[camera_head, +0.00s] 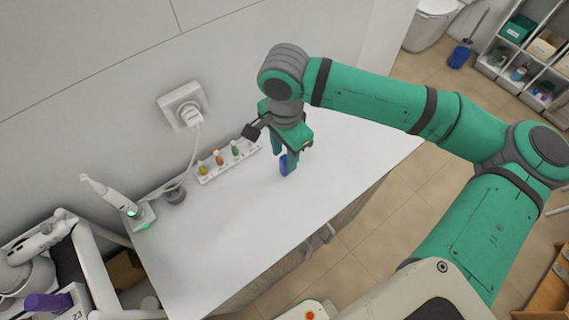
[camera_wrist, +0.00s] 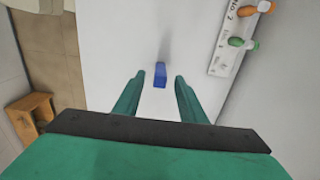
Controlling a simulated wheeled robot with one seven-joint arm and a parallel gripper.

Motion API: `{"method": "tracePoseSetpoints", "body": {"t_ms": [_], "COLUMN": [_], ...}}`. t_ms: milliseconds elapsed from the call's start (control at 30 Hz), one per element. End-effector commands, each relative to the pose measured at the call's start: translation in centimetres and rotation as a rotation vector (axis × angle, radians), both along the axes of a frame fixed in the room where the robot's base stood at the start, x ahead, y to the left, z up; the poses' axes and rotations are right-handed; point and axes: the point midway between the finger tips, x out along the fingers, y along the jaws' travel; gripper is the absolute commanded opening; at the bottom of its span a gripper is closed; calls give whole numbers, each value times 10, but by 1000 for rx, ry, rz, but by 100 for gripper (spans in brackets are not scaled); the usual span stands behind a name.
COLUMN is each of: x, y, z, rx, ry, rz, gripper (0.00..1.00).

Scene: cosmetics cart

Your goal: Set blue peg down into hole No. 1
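The blue peg (camera_head: 284,166) is at the white tabletop, below my gripper (camera_head: 287,160). In the wrist view the blue peg (camera_wrist: 161,74) lies between the two green fingers of my gripper (camera_wrist: 160,78), near their tips. A gap shows on each side of it, so the fingers are open around it. A white rack (camera_head: 212,178) holds a yellow peg (camera_head: 203,168), an orange peg (camera_head: 218,157) and a green peg (camera_head: 235,147). A "No. 2" label shows on the rack in the wrist view, near the orange peg (camera_wrist: 265,7).
A wall socket (camera_head: 183,106) with a plug and white cable is behind the rack. An electric toothbrush (camera_head: 110,195) stands on its base at the table's left end. The tabletop (camera_head: 235,230) is clear in front of the rack. Its front edge drops to a tiled floor.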

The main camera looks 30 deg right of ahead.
Motion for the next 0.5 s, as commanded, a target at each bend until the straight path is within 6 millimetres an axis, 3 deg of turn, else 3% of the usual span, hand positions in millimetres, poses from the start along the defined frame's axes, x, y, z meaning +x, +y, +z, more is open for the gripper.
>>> {"method": "tracePoseSetpoints", "body": {"t_ms": [200, 467, 500], "x": [0, 0, 0], "y": [0, 0, 0], "z": [-23, -25, -25], "rx": [0, 0, 0], "ry": [0, -1, -1], "rz": [0, 1, 1], "gripper": [38, 38, 30]}}
